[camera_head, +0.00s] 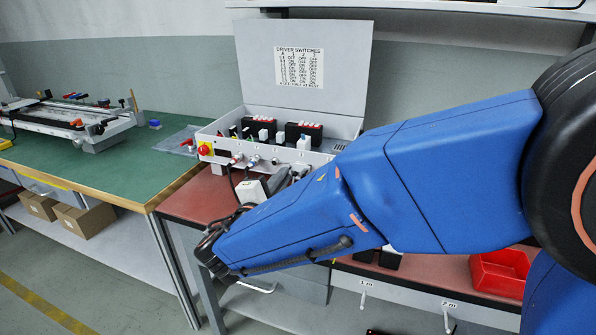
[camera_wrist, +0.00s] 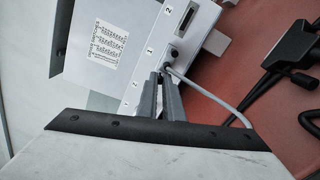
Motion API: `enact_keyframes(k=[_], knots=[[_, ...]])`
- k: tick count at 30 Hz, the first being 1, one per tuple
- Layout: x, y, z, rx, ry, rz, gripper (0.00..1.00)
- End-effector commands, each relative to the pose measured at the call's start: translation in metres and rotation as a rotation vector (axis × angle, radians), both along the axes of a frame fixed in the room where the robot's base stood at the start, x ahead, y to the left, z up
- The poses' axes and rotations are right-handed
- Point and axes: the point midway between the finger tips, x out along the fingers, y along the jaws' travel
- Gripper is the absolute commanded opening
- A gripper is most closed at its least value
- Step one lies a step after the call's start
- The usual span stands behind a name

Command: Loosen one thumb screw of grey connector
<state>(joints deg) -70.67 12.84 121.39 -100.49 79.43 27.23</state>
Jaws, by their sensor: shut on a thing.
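The control box (camera_head: 232,147) stands on the red bench with its lid up; its front panel (camera_wrist: 204,24) fills the upper middle of the wrist view. A grey cable (camera_wrist: 208,92) runs from the panel, near the number 1, down to the right. The grey connector at its end is mostly hidden by my fingers. My gripper (camera_wrist: 164,74) is shut on a small part there, at the panel. The pinched part is too small and covered to tell whether it is the thumb screw. In the head view my blue arm covers part of the box's front.
A black plug with a cable (camera_wrist: 302,82) lies on the red bench top (camera_wrist: 255,60). A wide socket (camera_wrist: 179,27) is on the panel. The lid bears a driver switches label (camera_head: 299,68). A red bin (camera_head: 500,272) is at right; a green bench (camera_head: 130,165) is at left.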

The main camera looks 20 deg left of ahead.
Motion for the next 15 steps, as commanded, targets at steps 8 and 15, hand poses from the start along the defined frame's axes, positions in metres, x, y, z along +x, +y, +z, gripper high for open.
enact_keyframes(k=[8,15], knots=[[0.0,-0.0002,-0.0005,-0.26,0.021,0.0,0.0],[0.0,-0.0002,-0.0006,-0.358,0.029,0.0,0.0]])
